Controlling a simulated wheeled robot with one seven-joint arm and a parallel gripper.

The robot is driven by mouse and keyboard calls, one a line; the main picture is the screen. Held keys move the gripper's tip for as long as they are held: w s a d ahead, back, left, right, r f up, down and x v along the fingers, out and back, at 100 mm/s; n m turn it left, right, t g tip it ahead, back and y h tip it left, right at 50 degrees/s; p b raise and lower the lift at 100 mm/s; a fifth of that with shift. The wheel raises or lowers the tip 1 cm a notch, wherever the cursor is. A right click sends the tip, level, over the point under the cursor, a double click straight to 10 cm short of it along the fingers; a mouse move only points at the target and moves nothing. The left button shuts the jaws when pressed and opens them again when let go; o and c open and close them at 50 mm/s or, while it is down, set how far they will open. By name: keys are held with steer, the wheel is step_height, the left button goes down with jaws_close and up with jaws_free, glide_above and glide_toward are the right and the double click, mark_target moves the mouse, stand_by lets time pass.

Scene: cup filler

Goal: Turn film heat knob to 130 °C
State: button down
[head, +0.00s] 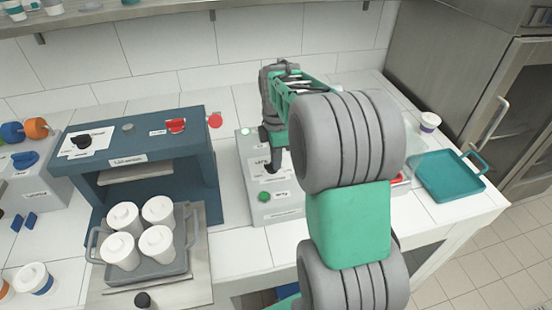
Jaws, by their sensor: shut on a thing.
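A grey control box (290,210) stands on the counter in the middle, with a white label on its top and a green button (264,196) near its front. My gripper (271,160) reaches down to the top panel of this box. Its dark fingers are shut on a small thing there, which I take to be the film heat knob. The knob itself is hidden by the fingers, and its pointer and scale cannot be read. My arm covers the right part of the box.
A blue machine (212,170) with a black dial knob (82,142) and a red switch (175,125) stands left of the box. A grey tray (150,272) with several white cups is in front of it. A teal tray (445,190) and a cup (429,121) stand at the right.

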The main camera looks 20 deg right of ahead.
mark_target(275, 172)
steer(key=shift+m, duration=0.5)
steer(key=m, duration=0.4)
steer(key=shift+s+a+m, duration=0.1)
steer(key=shift+s+m, duration=0.1)
steer(key=shift+m, duration=0.2)
steer(key=m, duration=0.5)
steer(key=shift+s+a+r+m, duration=0.1)
steer(key=shift+s+a+m, duration=0.1)
steer(key=shift+m, duration=0.5)
steer(key=c, duration=1.5)
jaws_free()
step_height(275, 172, up, 8)
steer(key=shift+f+b, duration=0.15)
steer(key=shift+b, duration=0.4)
